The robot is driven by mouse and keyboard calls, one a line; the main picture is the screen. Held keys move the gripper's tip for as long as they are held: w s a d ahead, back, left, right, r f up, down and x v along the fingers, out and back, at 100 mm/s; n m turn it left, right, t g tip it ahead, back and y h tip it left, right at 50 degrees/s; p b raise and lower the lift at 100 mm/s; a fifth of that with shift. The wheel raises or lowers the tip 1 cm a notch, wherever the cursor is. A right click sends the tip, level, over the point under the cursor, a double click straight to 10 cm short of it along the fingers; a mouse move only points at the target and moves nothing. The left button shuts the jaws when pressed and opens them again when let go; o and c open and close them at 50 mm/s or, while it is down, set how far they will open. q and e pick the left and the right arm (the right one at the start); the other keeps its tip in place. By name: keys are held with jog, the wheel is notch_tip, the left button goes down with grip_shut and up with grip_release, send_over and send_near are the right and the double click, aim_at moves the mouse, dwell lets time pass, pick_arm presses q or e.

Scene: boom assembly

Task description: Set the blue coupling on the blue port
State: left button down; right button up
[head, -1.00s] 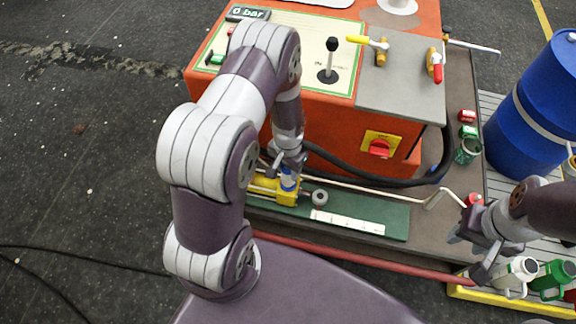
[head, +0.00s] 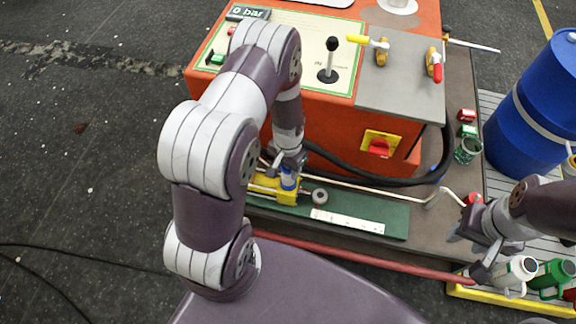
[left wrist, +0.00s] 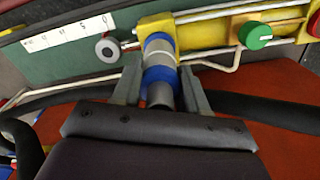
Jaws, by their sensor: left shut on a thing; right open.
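The blue coupling (left wrist: 160,78) is a short cylinder with a blue band and grey metal ends. In the left wrist view it sits between the fingers of my left gripper (left wrist: 160,92), which is shut on it. Its far end meets the yellow block (left wrist: 155,24), where another blue band shows; I cannot tell whether this is the blue port or how fully they are joined. In the head view the coupling (head: 288,182) stands over the yellow block, partly hidden by my left gripper (head: 288,170). My right gripper (head: 469,252) is open and empty at the right.
A green plate with a white scale (head: 347,221) and a round grey knob (head: 320,196) lie beside the block. A black hose (head: 375,181) runs behind. An orange machine (head: 330,125) stands at the back. Jugs (head: 516,272) stand near my right gripper, and a blue drum (head: 535,110) stands behind it.

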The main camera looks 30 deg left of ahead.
pick_arm(q)
jog(key=shift+f+b, duration=0.4)
jog(key=shift+f, duration=0.2)
jog(key=c, duration=0.9)
grip_release()
notch_tip(320, 180, up, 11)
jog(key=p, duration=1)
jog(key=shift+r, duration=0.15)
